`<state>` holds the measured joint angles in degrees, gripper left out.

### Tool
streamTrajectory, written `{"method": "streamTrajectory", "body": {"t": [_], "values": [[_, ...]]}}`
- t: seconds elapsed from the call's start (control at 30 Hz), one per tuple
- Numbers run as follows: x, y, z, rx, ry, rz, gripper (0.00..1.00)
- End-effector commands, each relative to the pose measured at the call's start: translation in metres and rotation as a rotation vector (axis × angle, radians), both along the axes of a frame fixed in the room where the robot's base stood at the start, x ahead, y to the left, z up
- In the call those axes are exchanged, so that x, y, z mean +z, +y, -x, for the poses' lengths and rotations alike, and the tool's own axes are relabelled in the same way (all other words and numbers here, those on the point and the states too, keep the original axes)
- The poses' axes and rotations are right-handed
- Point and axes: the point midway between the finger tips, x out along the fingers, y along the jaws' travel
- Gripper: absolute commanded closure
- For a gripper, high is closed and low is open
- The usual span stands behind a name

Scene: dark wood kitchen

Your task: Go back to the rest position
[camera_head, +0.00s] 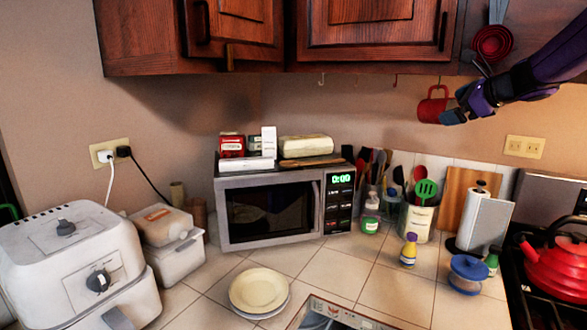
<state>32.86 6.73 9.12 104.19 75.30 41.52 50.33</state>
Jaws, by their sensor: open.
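My gripper (453,108) is at the upper right, in front of the wall and below the wooden cabinets (370,35). My purple arm reaches in from the right edge. The gripper is open, with its fingers pointing left and down. A red mug (431,110) hangs under the cabinet just left of the fingertips. The fingers overlap its right side in the picture, and I cannot tell whether they touch it.
A microwave (300,238) stands on the tiled counter (385,290) with packages on top. A white air fryer (55,250) is left, stacked plates (258,290) in front. Utensils, bottles and a red kettle (560,265) on the stove are right. Red measuring cups (492,43) hang above my arm.

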Motion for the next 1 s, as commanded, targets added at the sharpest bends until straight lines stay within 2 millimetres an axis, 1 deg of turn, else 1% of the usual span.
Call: {"method": "streamTrajectory", "body": {"t": [0.03, 0.07, 0.1, 0.17, 0.2, 0.27, 0.3, 0.37, 0.4, 0.43, 0.47, 0.5, 0.57, 0.6, 0.67, 0.7, 0.8, 0.9, 1.0], "values": [[0.003, 0.025, 0.017, 0.068, 0.002, 0.087, 0.0], [0.003, 0.038, 0.028, 0.11, 0.004, 0.145, 0.0], [0.002, 0.054, 0.043, 0.168, 0.007, 0.224, 0.0], [0.0, 0.076, 0.067, 0.256, 0.009, 0.34, 0.0], [-0.003, 0.09, 0.084, 0.316, 0.009, 0.415, 0.0], [-0.007, 0.108, 0.109, 0.404, 0.009, 0.527, 0.0], [-0.01, 0.118, 0.126, 0.463, 0.007, 0.6, 0.0], [-0.015, 0.132, 0.152, 0.552, 0.005, 0.708, 0.0], [-0.019, 0.14, 0.17, 0.612, 0.001, 0.779, 0.0], [-0.023, 0.145, 0.183, 0.657, -0.001, 0.832, 0.0], [-0.026, 0.15, 0.196, 0.702, -0.004, 0.886, 0.0], [-0.031, 0.155, 0.213, 0.761, -0.008, 0.955, 0.0], [-0.039, 0.161, 0.24, 0.852, -0.015, 1.057, 0.0], [-0.045, 0.164, 0.257, 0.913, -0.021, 1.125, 0.0], [-0.054, 0.167, 0.282, 1.003, -0.03, 1.225, 0.0], [-0.06, 0.167, 0.299, 1.065, -0.035, 1.291, 0.0], [-0.076, 0.165, 0.337, 1.209, -0.051, 1.446, 0.0], [-0.09, 0.16, 0.367, 1.335, -0.063, 1.575, 0.0], [-0.101, 0.155, 0.387, 1.425, -0.071, 1.669, 0.0]]}}
